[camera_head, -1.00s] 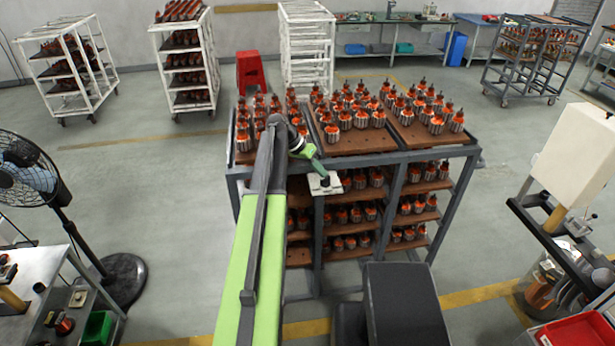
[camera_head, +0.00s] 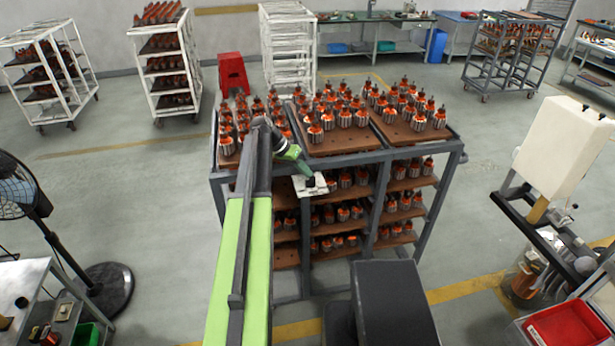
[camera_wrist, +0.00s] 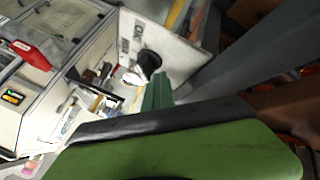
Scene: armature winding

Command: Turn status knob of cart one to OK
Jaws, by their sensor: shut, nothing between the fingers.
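The cart (camera_head: 352,160) with a grey frame and brown shelves stands in front of me. A small white plate (camera_head: 299,190) hangs on its near side, below the top shelf. My gripper (camera_head: 309,181) is at the plate in the head view and covers the knob there. In the wrist view, my shut, empty gripper (camera_wrist: 159,80) has its green fingertips right beside the knob. I cannot tell whether they touch. The knob's setting is unclear.
Orange and grey armatures fill the cart's shelves. A grey cart post (camera_wrist: 245,52) is close to the right of my gripper in the wrist view. A fan (camera_head: 20,190) stands at left, and a machine with a cream box (camera_head: 562,145) at right. Floor is free on both sides.

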